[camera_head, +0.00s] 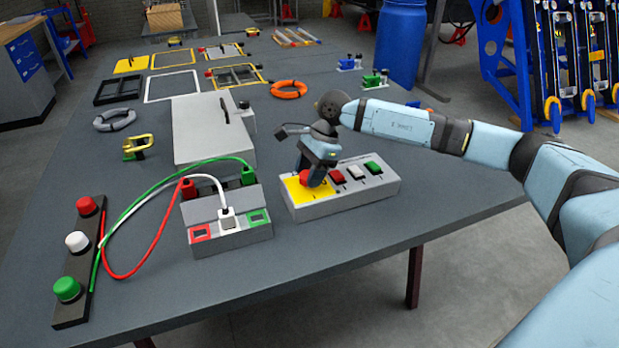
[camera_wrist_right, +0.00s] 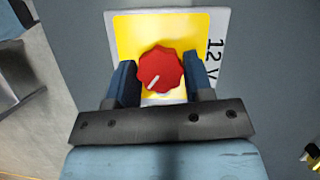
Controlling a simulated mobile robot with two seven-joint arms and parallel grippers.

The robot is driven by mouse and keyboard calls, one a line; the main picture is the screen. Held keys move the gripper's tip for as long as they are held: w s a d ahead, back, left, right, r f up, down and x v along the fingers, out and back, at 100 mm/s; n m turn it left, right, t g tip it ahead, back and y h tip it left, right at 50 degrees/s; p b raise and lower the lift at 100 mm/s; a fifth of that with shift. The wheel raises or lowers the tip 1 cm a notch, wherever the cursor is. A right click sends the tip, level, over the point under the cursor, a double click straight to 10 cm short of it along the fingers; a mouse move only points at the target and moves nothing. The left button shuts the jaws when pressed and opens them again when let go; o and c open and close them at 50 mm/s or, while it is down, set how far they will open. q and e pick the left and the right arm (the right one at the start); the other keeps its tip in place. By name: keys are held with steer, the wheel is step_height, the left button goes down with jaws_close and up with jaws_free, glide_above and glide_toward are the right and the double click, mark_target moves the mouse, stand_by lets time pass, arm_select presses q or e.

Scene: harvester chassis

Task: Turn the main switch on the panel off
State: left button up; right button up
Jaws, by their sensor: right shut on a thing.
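The panel (camera_head: 345,201) is a grey box on the table, with a yellow plate at its left end. The main switch is a red rotary knob (camera_wrist_right: 161,70) on that yellow plate (camera_wrist_right: 131,37). A white mark on the knob points to the lower left in the right wrist view. My right gripper (camera_wrist_right: 161,82) is shut on the knob, one finger on each side. In the head view, my right gripper (camera_head: 314,176) comes down on the knob from above and hides part of it. My left gripper is in neither view.
A red, a white and a green button (camera_head: 374,167) sit on the panel beside the knob. A box with coloured sockets and cables (camera_head: 228,228) stands to the left. A light grey case (camera_head: 200,142) lies behind. The table front is clear.

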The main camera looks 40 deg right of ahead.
steer(key=shift+w+f+n+g+b, duration=0.1)
steer(key=shift+n+g+b, duration=0.35)
steer(key=shift+n, duration=0.45)
steer(key=n+b, duration=0.1)
steer(key=n, duration=0.1)
steer(key=shift+n+g+b, duration=0.3)
steer(key=shift+g+b, duration=0.05)
steer(key=shift+n+g+b, duration=0.3)
steer(key=shift+n+b, duration=0.1)
steer(key=shift+n, duration=0.3)
steer(key=shift+n+h+b, duration=0.3)
steer(key=shift+n+b, duration=0.05)
steer(key=shift+n, duration=0.25)
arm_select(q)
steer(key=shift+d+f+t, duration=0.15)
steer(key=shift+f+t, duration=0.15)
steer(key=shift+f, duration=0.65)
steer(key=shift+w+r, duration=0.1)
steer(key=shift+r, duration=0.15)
arm_select(e)
steer(key=shift+r+g, duration=0.2)
steer(key=shift+g, duration=0.1)
steer(key=o, duration=0.9)
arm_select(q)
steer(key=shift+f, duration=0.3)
